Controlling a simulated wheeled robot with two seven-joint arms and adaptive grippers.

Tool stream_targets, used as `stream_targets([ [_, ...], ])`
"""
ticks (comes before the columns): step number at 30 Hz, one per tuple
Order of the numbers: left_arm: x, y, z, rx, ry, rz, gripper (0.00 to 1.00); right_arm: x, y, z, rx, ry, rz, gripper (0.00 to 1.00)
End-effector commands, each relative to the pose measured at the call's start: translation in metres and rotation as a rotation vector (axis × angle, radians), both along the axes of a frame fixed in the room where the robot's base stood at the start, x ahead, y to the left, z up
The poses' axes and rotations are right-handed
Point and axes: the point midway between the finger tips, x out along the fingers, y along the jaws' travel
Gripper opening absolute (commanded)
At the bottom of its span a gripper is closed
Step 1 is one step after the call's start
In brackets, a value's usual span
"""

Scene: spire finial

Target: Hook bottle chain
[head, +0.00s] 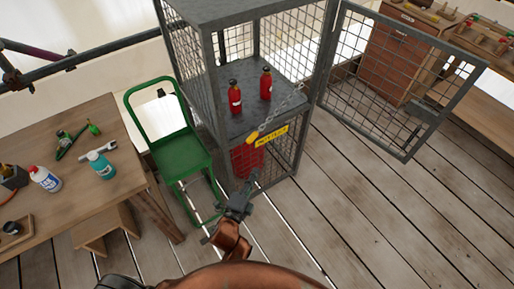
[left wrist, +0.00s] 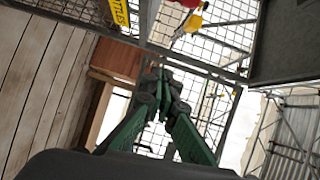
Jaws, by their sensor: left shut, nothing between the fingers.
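The chain (head: 287,106) slants across the open front of the grey mesh cage (head: 280,65), down from the right side to a yellow end piece (head: 252,137). The yellow piece also shows in the left wrist view (left wrist: 189,23); I cannot tell whether it is hooked to anything. Two red bottles (head: 235,97) (head: 266,83) stand upright on the cage shelf. My left gripper (head: 247,186) is shut and empty, in front of the cage and below the yellow label. In the left wrist view its fingers (left wrist: 161,75) meet below the yellow piece, apart from it.
The cage door (head: 402,80) stands open to the right. A yellow label (head: 271,137) sits on the shelf's front edge, with a red object (head: 246,160) below. A green cart (head: 180,150) and a wooden table (head: 60,185) stand left. The plank floor (head: 370,210) is clear at right.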

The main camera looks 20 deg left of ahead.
Motion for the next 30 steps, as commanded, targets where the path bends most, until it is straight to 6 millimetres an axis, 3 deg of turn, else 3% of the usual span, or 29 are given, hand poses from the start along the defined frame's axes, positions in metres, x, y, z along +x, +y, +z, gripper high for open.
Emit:
stream_targets([
  [3,0.0,0.002,0.024,0.044,-0.055,0.008,0.0,-0.005,-0.001,-0.007,-0.001,0.007,0.0,0.6],
  [6,0.007,0.002,0.031,0.054,-0.067,0.009,0.0,-0.007,-0.002,-0.008,-0.002,0.011,0.0,0.6],
  [11,0.031,0.0,0.032,0.053,-0.068,0.009,0.0,-0.014,-0.002,-0.011,-0.003,0.02,-0.002,0.6],
  [22,0.104,-0.002,0.029,0.052,-0.064,0.01,0.0,-0.024,-0.002,-0.025,-0.003,0.036,-0.003,0.6],
  [24,0.104,0.012,0.029,0.055,-0.062,0.011,0.0,-0.024,-0.002,-0.025,-0.003,0.036,-0.003,0.6],
  [30,0.11,0.03,0.03,0.051,-0.064,0.009,0.0,-0.023,-0.001,-0.027,-0.002,0.036,-0.004,0.6],
])
